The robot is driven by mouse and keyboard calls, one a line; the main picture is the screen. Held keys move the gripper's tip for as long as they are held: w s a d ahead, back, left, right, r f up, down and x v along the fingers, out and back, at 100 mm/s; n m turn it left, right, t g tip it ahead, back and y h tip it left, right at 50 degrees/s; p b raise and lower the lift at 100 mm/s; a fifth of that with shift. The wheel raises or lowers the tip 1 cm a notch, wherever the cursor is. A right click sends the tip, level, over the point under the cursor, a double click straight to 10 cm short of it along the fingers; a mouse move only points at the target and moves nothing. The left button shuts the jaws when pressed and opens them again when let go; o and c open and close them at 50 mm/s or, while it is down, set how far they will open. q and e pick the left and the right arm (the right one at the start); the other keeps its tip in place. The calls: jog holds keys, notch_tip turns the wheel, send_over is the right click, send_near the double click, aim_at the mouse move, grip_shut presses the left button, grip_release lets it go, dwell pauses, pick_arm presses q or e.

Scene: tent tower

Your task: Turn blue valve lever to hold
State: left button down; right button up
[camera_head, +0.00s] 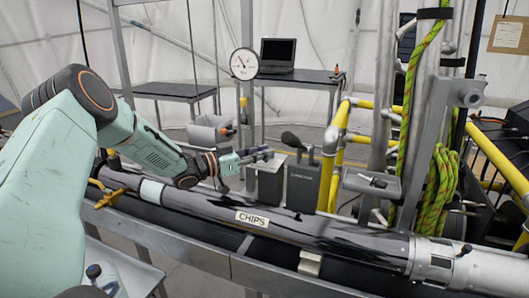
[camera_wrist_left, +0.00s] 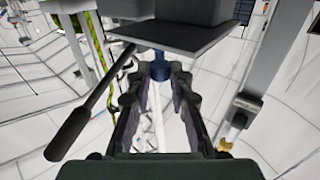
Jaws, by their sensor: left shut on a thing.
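My left gripper (camera_head: 256,155) reaches in from the left, above the dark pipe, with its fingertips close to the grey boxes. In the left wrist view its two fingers (camera_wrist_left: 161,82) are closed in around a small dark blue piece (camera_wrist_left: 159,70), which looks like the blue valve lever. The piece sits at the fingertips, below a grey plate (camera_wrist_left: 178,36). Most of it is hidden by the fingers and the plate. I cannot make out the blue lever in the head view. My right gripper is not in view.
A long black-handled lever (camera_wrist_left: 72,132) sticks out left of my fingers in the wrist view. A grey box with a black knob (camera_head: 303,184) stands right of the gripper. The dark pipe labelled CHIPS (camera_head: 310,228) runs below. A round gauge (camera_head: 244,64) stands behind.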

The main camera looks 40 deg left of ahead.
pick_arm(q)
jog(key=shift+a+r+m+g+h, duration=0.15)
jog(key=shift+a+m+g+h, duration=0.25)
jog(key=shift+h, duration=0.3)
jog(key=shift+m, duration=0.3)
jog(key=c, duration=1.2)
grip_release()
jog(key=shift+d, duration=0.1)
jog(key=shift+s+a, duration=0.35)
jog(key=shift+s, duration=0.05)
jog(key=v, duration=0.6)
jog(key=shift+s+a, duration=0.15)
jog(key=shift+s, duration=0.1)
